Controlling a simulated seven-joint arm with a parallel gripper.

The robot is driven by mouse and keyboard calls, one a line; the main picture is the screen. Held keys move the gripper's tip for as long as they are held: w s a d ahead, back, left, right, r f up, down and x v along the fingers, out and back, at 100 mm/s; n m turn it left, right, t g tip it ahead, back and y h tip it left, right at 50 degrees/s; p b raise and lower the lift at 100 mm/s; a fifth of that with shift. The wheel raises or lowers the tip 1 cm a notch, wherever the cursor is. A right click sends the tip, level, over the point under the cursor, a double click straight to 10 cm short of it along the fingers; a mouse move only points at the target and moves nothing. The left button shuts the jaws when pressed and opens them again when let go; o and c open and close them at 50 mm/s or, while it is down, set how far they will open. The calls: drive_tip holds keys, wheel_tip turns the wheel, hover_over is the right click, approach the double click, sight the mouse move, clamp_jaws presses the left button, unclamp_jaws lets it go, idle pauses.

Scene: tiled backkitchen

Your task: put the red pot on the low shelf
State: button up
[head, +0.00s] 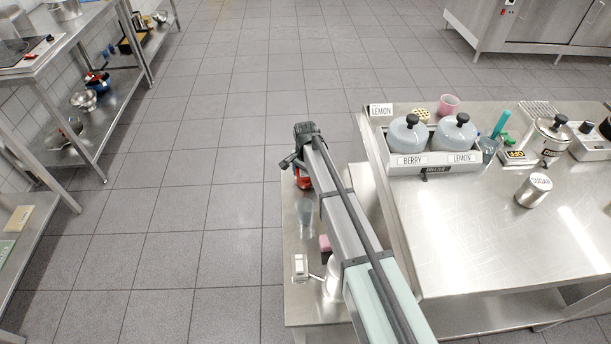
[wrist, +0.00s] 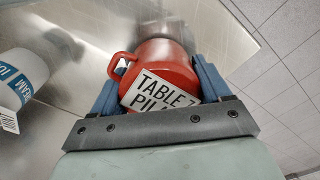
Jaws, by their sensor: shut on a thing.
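The red pot (wrist: 165,55) sits between the two blue fingers of my gripper (wrist: 158,78) in the wrist view. Its handle sticks out to the left, and a white label reading "TABLE 7" and a cut-off second line covers its near side. In the head view only a red sliver of the pot (head: 304,180) shows beside my arm, which hides most of my gripper. The pot is over or on the far end of a low steel surface (head: 299,215) left of the counter; I cannot tell whether it touches.
A white and blue tub (wrist: 22,75) stands left of the pot. The steel counter (head: 470,240) on the right holds canisters (head: 408,138) and a sugar tin (head: 534,190). Steel racks with lower shelves (head: 118,92) stand at the left. The tiled floor between is clear.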

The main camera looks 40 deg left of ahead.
drive_tip(key=shift+f, duration=0.1)
drive_tip(key=o, duration=1.2)
drive_tip(key=shift+o, duration=0.2)
wheel_tip(320, 180, up, 12)
drive_tip(key=shift+r, duration=0.1)
